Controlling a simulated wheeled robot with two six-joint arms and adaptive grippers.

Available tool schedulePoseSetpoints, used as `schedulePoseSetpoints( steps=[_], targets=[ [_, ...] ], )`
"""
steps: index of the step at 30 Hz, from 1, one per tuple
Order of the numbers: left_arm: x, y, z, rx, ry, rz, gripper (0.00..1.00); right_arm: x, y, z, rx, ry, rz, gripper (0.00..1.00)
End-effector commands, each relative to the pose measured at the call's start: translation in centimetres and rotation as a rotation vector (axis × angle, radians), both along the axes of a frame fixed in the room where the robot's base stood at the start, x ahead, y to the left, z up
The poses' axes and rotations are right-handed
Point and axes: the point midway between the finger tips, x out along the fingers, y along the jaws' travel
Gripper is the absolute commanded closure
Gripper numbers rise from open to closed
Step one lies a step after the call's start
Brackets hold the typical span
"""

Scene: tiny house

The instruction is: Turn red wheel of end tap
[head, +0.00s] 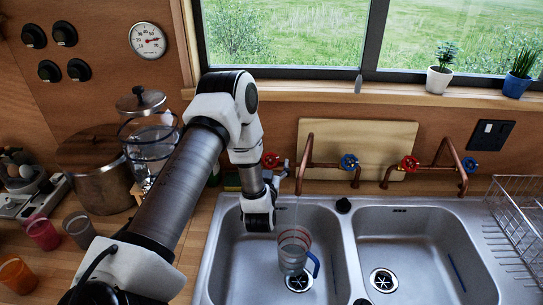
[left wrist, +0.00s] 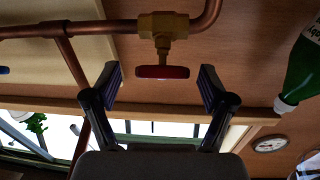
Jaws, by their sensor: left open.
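The end tap (head: 305,160) is copper pipework above the left sink basin. It has a red wheel (head: 270,160) at its left and a blue wheel (head: 349,162) at its right. My left gripper (head: 282,174) is just below and beside the red wheel, partly hidden by my wrist. In the left wrist view, the picture is upside down and the red wheel (left wrist: 162,72) shows edge-on under a brass valve (left wrist: 163,27). My open fingers (left wrist: 160,78) stand on either side of it, with a gap on both sides. My right gripper is out of view.
A clear jug (head: 294,250) with a blue handle stands in the left basin below the tap. A second tap (head: 440,165) is to the right. A dish rack (head: 517,215) stands at far right. A green bottle (left wrist: 303,65) is near the gripper.

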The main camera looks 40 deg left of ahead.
Motion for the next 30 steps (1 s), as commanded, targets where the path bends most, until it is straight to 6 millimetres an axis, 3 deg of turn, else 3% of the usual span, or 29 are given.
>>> schedulePoseSetpoints(
  steps=[4, 10, 11, 15, 16, 23, 30],
  targets=[
    [1.1, 0.8, 0.1, 0.0, 0.0, 0.0, 0.17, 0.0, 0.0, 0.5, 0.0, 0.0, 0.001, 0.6],
    [1.2, 0.8, 0.0, -0.001, 0.001, -0.001, 0.17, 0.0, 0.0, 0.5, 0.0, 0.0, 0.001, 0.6],
    [1.2, 0.8, 0.0, -0.001, 0.001, -0.001, 0.21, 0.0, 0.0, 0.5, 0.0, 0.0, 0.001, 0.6],
    [1.2, 0.8, 0.0, -0.001, 0.001, -0.001, 0.7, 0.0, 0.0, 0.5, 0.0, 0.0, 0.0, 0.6],
    [1.2, 0.8, 0.0, -0.001, 0.0, -0.001, 0.78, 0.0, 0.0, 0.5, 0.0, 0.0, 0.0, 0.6],
    [1.2, 0.9, 0.2, 0.01, 0.012, -0.019, 0.78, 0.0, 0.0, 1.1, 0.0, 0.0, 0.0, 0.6],
    [1.1, 1.0, 0.8, 0.113, 0.101, -0.2, 0.78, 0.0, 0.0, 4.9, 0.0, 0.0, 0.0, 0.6]
  ],
)
